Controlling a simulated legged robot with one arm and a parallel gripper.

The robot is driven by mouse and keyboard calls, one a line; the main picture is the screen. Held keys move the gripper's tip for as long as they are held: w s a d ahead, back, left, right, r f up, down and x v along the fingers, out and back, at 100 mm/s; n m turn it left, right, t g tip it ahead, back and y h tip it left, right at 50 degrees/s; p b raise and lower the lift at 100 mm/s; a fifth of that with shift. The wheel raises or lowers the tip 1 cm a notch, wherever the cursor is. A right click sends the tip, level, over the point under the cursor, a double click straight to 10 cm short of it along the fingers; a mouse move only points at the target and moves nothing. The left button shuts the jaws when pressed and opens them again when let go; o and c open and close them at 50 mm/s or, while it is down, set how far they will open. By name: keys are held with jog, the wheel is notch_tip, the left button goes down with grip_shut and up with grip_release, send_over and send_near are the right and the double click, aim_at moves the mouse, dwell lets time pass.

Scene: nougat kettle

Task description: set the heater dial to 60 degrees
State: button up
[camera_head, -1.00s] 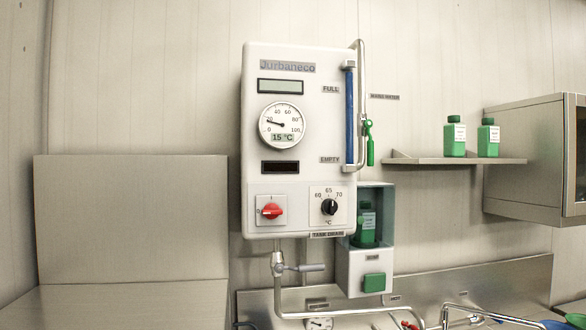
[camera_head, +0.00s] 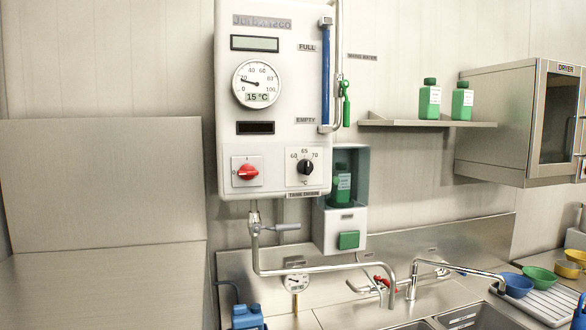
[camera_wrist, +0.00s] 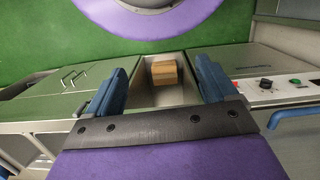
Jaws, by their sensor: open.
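The white heater (camera_head: 271,130) hangs on the wall in the head view. Its black dial (camera_head: 305,167) sits at the lower right of the panel, with marks 60, 65 and 70 around it; its exact pointer direction is too small to tell. The red switch (camera_head: 248,172) is left of the dial. The round gauge (camera_head: 257,84) reads 15 °C. My gripper (camera_wrist: 168,82) shows only in the wrist view, with its two blue fingers apart and nothing between them. The heater is not in the wrist view.
Below the heater are a drain valve (camera_head: 287,227), a soap dispenser (camera_head: 340,240) and a sink (camera_head: 470,317) with a tap. A shelf (camera_head: 430,123) and a dryer (camera_head: 520,120) are at right. The wrist view shows a brown box (camera_wrist: 164,72) in a recess between counters.

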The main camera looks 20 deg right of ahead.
jog(key=w+d+r+t+p, duration=0.1)
jog(key=w+d+r+p, duration=0.1)
jog(key=w+r, duration=0.1)
jog(key=w+d+r+m+t+h+p, duration=0.1)
jog(key=w+d+r+t+p, duration=0.1)
jog(key=w, duration=0.4)
jog(key=w+d+r+t+p, duration=0.2)
jog(key=w+d+r+p, duration=0.1)
jog(key=w, duration=0.2)
jog(key=shift+d+r+m+h, duration=0.1)
jog(key=shift+r+m+h, duration=0.25)
jog(key=shift+m+h, duration=0.05)
jog(key=c, duration=0.3)
jog(key=n+t+y+p, duration=0.1)
jog(key=t+p, duration=1.4)
jog(key=p, duration=0.2)
send_near(308, 167)
jog(key=w, duration=0.6)
jog(key=w+p, duration=0.1)
jog(key=w, duration=0.2)
jog(key=shift+w+d+r, duration=0.2)
jog(key=shift+w+d, duration=0.05)
jog(key=shift+d, duration=0.05)
jog(key=shift+c, duration=0.3)
jog(key=c, duration=1)
